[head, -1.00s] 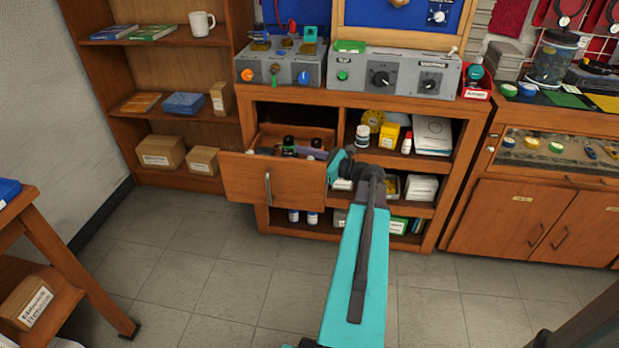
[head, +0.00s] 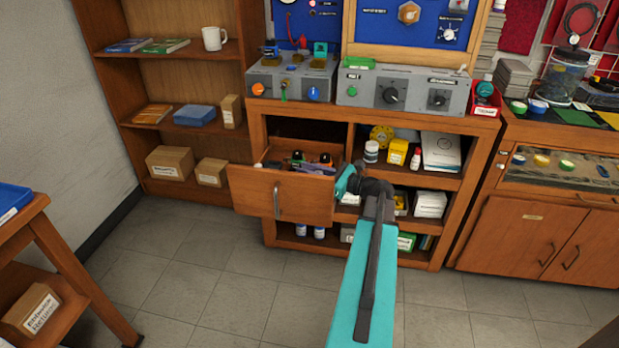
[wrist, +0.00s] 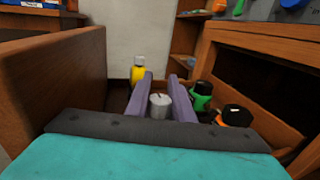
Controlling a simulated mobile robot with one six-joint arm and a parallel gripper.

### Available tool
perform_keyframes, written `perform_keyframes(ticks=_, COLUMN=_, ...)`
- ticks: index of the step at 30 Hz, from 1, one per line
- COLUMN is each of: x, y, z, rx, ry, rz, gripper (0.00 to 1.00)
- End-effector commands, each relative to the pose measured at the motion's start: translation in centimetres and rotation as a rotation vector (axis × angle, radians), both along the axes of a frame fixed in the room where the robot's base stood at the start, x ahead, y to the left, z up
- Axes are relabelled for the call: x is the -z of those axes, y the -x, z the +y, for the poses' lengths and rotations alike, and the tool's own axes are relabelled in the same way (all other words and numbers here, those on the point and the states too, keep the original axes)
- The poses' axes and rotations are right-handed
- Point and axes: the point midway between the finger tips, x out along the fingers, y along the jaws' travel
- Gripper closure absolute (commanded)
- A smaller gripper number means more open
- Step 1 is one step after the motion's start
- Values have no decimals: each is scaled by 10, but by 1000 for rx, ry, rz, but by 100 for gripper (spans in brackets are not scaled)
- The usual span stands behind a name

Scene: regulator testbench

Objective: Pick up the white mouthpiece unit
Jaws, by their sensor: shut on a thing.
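A small white-grey cylinder (wrist: 160,106), which appears to be the white mouthpiece unit, sits between the two purple fingers of my gripper (wrist: 161,78) in the wrist view. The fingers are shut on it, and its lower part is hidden. It is inside the open wooden drawer (head: 252,193), or just above its floor; I cannot tell whether it touches the bottom. In the head view my arm reaches over the drawer's right side, and the unit cannot be made out there.
Close to the right finger stand a green item with a black cap (wrist: 202,95) and an orange one with a black cap (wrist: 236,116). A yellow bottle (wrist: 137,75) stands beyond the left finger. The drawer front (wrist: 62,82) rises at the left.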

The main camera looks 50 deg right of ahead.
Motion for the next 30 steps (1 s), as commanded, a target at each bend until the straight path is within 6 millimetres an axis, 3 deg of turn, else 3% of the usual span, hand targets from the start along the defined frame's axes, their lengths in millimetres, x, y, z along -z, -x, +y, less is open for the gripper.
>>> perform_keyframes(ticks=11, x=-38, y=0, z=0, rx=1, ry=3, rz=-3, gripper=100)
perform_keyframes(ticks=30, x=-151, y=0, z=0, rx=1, ry=2, rz=-2, gripper=100)
